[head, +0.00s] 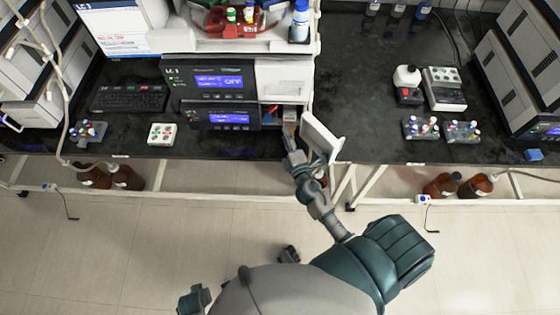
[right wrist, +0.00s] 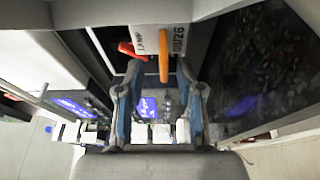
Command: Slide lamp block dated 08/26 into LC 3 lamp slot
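The lamp block (right wrist: 148,38) is a pale box with a printed label that seems to read 08/26 and an orange loop handle (right wrist: 164,62). It shows at the top of the right wrist view, at the bay; how deep it sits I cannot tell. My right gripper (right wrist: 159,70) has its fingers apart, with the handle between their tips and a gap visible at the sides. In the head view, my right gripper (head: 289,138) is at the open bay (head: 288,114) on the right of the LC instrument (head: 215,82). The block is mostly hidden there.
A white door (head: 320,138) hangs open just right of my right gripper. A vial tray (head: 162,134) and a keyboard (head: 128,98) lie to the left. Vial racks (head: 463,131) stand on the right bench. Bench between door and racks is largely clear.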

